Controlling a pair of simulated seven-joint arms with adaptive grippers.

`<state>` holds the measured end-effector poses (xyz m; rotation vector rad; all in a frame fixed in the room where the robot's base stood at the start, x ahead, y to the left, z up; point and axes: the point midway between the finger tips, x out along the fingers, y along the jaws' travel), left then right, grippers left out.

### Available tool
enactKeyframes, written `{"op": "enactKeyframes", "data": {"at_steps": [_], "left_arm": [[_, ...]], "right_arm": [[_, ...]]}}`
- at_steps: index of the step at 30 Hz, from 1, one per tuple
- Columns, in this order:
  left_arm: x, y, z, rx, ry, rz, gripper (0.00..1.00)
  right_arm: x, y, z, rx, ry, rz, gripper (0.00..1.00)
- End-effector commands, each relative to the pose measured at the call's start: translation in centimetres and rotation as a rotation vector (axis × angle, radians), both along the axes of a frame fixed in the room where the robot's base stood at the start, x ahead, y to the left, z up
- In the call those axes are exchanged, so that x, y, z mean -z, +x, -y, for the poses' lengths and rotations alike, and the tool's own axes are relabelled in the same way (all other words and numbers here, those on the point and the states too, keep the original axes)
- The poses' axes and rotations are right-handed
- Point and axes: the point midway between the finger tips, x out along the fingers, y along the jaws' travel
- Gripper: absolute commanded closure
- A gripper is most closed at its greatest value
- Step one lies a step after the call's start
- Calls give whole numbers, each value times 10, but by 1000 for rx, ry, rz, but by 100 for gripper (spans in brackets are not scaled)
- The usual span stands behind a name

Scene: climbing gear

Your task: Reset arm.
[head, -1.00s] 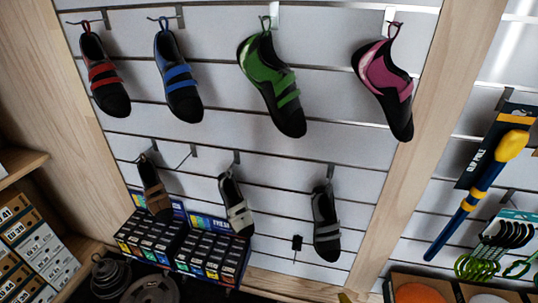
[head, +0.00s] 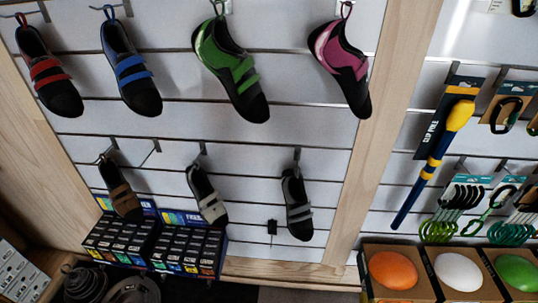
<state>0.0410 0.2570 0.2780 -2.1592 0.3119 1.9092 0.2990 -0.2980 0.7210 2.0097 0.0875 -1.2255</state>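Neither of my grippers shows in the head view, and no part of my arms can be made out. Climbing shoes hang by their heel loops from hooks on a white slatted wall (head: 280,148). The top row holds a red-strapped shoe (head: 48,72), a blue-strapped shoe (head: 131,66), a green shoe (head: 232,68) and a pink shoe (head: 342,62). The lower row holds a brown shoe (head: 121,190), a shoe with pale straps (head: 207,194) and a grey shoe (head: 297,205).
Small boxes (head: 160,240) stand in a display below the wall. A yellow and blue clip pole (head: 434,160) and carabiners (head: 460,207) hang at right. Orange (head: 392,269), white (head: 458,271) and green (head: 516,271) rounded items sit in boxes. Shoe boxes (head: 20,270) are at lower left.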

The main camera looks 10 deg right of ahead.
Motion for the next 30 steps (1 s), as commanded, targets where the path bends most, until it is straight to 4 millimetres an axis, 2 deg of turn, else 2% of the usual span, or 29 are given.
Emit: {"op": "enactKeyframes", "data": {"at_steps": [5, 10, 14, 21, 27, 30], "left_arm": [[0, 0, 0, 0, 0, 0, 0], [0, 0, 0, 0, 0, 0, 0], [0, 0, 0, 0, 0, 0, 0], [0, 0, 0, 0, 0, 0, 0], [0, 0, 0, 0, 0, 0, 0], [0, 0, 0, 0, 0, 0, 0]], "right_arm": [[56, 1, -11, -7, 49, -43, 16], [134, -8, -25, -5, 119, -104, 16], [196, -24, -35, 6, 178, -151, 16], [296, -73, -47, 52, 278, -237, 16], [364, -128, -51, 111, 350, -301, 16], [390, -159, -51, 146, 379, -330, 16]]}}
